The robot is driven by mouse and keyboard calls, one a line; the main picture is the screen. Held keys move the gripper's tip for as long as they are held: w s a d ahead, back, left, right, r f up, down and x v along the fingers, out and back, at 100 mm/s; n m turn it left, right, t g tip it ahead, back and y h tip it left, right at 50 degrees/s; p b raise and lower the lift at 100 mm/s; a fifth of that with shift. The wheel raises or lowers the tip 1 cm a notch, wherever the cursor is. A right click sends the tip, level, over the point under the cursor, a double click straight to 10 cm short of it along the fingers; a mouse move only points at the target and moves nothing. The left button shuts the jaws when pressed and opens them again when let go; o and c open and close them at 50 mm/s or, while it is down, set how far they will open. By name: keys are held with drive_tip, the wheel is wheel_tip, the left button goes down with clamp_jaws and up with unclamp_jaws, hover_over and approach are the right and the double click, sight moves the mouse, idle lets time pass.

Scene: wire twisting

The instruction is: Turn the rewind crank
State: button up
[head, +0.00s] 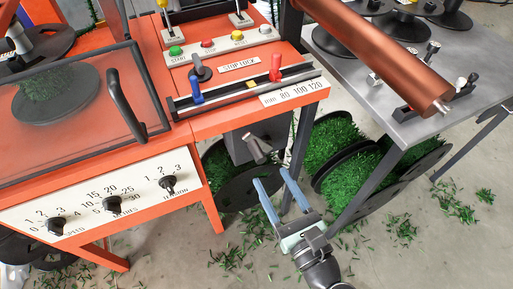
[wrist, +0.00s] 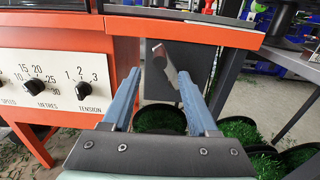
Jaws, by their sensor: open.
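The rewind crank (head: 258,148) is a grey-brown handle on the front of a dark grey box (head: 240,144) under the orange machine's right end. In the wrist view the crank's knob (wrist: 159,52) points toward me, between and just beyond my fingertips. My gripper (head: 271,176) has two blue fingers, spread open and empty. In the head view it is just below and in front of the crank. The wrist view also shows the open fingers (wrist: 158,74), apart from the crank as far as I can tell.
A control panel with the tension knob (head: 168,183) is to the left. An orange leg (head: 212,208) and a dark post (head: 301,150) flank the crank area. Spools of green wire (head: 333,140) stand at right. Green clippings litter the floor. A grey table (head: 400,100) is at upper right.

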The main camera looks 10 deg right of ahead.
sight(257, 152)
drive_tip(key=b+x, duration=0.1)
drive_tip(key=x, duration=0.8)
drive_tip(key=shift+s, duration=0.1)
clamp_jaws()
idle(1.1)
